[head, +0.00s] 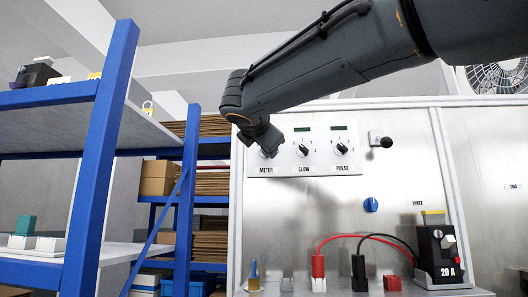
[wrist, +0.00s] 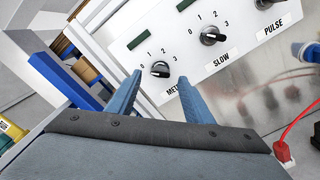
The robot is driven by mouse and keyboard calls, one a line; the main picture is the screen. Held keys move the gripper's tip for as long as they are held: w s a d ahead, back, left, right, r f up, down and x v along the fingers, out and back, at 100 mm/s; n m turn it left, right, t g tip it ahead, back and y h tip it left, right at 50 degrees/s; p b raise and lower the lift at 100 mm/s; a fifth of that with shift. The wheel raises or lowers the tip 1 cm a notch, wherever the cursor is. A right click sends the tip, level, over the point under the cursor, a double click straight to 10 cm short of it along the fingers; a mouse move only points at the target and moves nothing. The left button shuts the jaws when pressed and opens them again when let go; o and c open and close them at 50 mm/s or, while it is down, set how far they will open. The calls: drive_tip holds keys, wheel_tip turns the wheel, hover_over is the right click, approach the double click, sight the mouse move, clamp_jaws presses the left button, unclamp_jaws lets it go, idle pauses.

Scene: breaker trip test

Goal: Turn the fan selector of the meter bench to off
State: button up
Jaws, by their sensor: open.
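A white panel (head: 318,166) carries three black selector knobs labelled METER, SLOW and PULSE. The METER knob (wrist: 160,69) has positions 0 to 3 printed around it; its exact setting is too small to read surely. The SLOW knob (head: 303,150) and PULSE knob (head: 341,149) stand to its right, and the SLOW knob also shows in the wrist view (wrist: 212,36). No label reading "fan" is legible. My gripper (wrist: 160,80) is open and empty, with the METER knob seen between its fingertips. In the head view my gripper (head: 265,146) covers most of that knob; contact cannot be told.
A blue knob (head: 371,205) and a black-tipped lever (head: 380,141) are on the metal wall. Red and black leads run to sockets below, beside a black 20 A breaker (head: 440,255). Blue shelving (head: 100,150) stands at left. A round fan grille (head: 500,75) is at upper right.

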drive_tip(key=s, duration=0.4)
drive_tip(key=shift+a+b, duration=0.4)
